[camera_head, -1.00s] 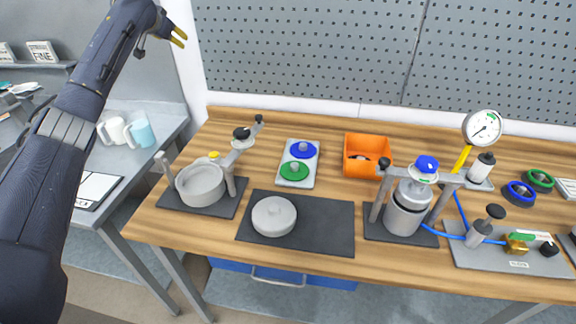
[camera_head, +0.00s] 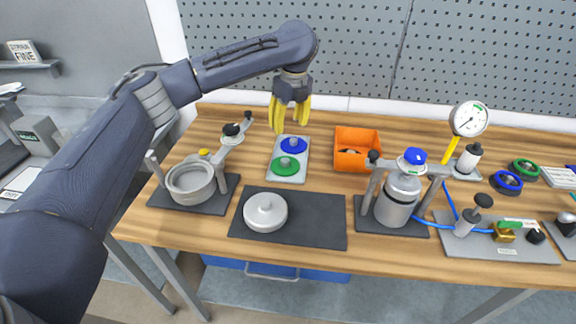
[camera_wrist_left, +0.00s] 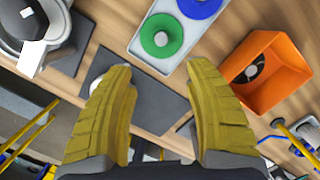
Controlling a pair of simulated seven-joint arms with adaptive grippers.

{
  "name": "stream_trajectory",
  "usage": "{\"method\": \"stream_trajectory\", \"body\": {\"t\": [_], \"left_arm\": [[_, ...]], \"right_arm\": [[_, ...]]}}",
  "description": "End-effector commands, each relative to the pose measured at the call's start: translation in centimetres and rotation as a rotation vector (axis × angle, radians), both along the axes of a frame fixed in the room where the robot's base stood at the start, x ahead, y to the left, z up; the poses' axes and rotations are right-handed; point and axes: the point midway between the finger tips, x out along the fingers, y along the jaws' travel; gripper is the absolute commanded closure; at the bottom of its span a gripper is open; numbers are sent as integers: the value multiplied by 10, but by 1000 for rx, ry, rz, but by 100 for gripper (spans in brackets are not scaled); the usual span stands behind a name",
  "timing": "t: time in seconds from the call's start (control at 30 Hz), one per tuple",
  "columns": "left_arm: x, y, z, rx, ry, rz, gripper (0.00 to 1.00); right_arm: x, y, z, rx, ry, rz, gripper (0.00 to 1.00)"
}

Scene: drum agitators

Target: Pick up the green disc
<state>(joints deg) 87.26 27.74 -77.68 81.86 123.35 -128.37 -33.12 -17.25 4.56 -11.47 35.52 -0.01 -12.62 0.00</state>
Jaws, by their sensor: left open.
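The green disc (camera_head: 285,166) has a grey knob at its centre and lies on a light grey tray (camera_head: 291,179). A blue disc (camera_head: 294,145) lies behind it on the same tray. In the left wrist view the green disc (camera_wrist_left: 161,36) shows at the top, beyond the fingertips. My left gripper (camera_head: 289,131) has yellow fingers, points down and is apart from the tray, over its far end in the head view. It is open and empty; its spread fingers also show in the left wrist view (camera_wrist_left: 160,72). My right gripper is not in view.
An orange bin (camera_head: 357,160) stands right of the tray. A grey pot (camera_head: 191,183) with a raised arm stands left. A grey lid (camera_head: 265,212) lies on a dark mat (camera_head: 318,232) in front. A clamped canister (camera_head: 397,198) stands further right.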

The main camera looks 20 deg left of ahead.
Motion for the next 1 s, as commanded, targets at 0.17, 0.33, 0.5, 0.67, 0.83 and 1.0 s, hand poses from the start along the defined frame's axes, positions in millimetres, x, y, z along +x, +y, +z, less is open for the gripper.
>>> {"method": "stream_trajectory", "body": {"t": [0.17,0.33,0.5,0.67,0.83,1.0], "left_arm": [[2,3,-31,-1,5,0,48],[5,7,-61,-2,4,3,48],[8,10,-88,-2,2,4,48],[10,11,-105,-2,1,4,48],[11,12,-111,-2,-1,3,48],[11,12,-122,-2,1,4,48]], "right_arm": [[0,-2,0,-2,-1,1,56],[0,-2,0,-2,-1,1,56],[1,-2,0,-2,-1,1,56],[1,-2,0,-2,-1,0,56],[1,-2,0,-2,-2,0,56],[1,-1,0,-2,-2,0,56]]}}
